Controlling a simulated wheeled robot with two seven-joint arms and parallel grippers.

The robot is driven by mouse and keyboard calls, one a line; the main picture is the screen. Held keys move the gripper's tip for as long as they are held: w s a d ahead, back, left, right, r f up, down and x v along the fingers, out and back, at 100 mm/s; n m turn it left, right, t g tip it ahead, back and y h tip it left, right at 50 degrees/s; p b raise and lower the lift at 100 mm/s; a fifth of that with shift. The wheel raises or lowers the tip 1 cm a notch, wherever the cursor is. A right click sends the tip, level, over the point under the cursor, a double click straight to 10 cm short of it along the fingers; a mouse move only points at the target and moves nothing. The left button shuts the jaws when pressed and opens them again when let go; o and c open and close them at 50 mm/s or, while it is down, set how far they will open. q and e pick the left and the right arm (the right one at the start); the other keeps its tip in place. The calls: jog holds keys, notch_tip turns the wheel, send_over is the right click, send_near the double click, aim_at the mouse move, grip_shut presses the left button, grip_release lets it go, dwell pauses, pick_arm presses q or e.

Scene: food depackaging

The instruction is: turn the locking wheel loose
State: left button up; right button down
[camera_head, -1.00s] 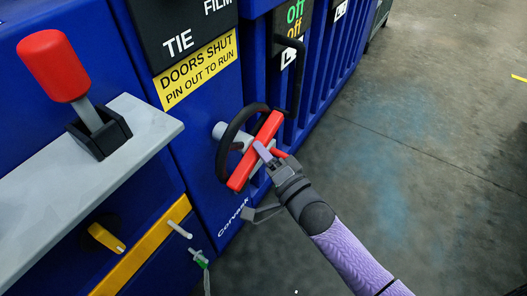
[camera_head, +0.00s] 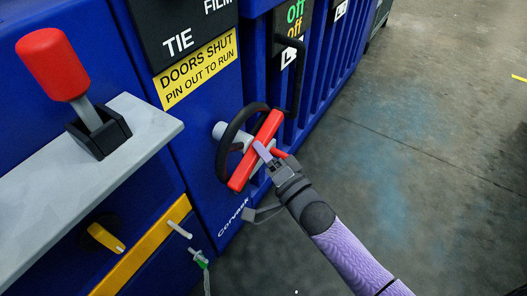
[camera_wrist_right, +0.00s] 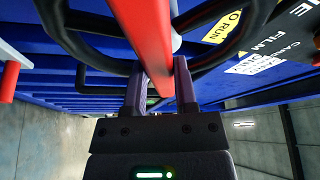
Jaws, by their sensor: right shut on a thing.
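The locking wheel (camera_head: 222,152) has a black rim and a red bar (camera_head: 240,168) across its face, and it stands on a grey shaft on the front of the blue machine. The bar lies slanted, its upper end to the right. My right gripper (camera_head: 268,156) is at the middle of the bar. In the right wrist view, the fingers of my right gripper (camera_wrist_right: 161,92) stand on either side of the red bar (camera_wrist_right: 148,35), shut on it, with the black rim (camera_wrist_right: 85,20) beyond. My left gripper is not in view.
A red-handled lever (camera_head: 54,66) stands on the grey ledge (camera_head: 150,125) at left. A yellow bar (camera_head: 140,260) and a yellow knob (camera_head: 105,238) are below. A black door handle (camera_head: 297,80) is right of the wheel. The floor at right is clear.

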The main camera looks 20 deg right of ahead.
pick_arm(q)
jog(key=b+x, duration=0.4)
jog(key=b, duration=0.1)
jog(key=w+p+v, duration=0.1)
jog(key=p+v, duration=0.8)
jog(key=p, duration=0.1)
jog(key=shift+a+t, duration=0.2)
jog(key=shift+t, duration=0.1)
pick_arm(e)
jog(key=m+g+y, duration=0.1)
jog(key=m+g, duration=0.2)
jog(key=m, duration=0.3)
jog(key=m+g+y, duration=0.1)
jog(key=m+g, duration=0.2)
jog(key=m, duration=0.3)
jog(key=m+g+y, duration=0.1)
jog(key=m+g, duration=0.1)
jog(key=m, duration=0.5)
jog(key=shift+g, duration=0.4)
dwell(0.8)
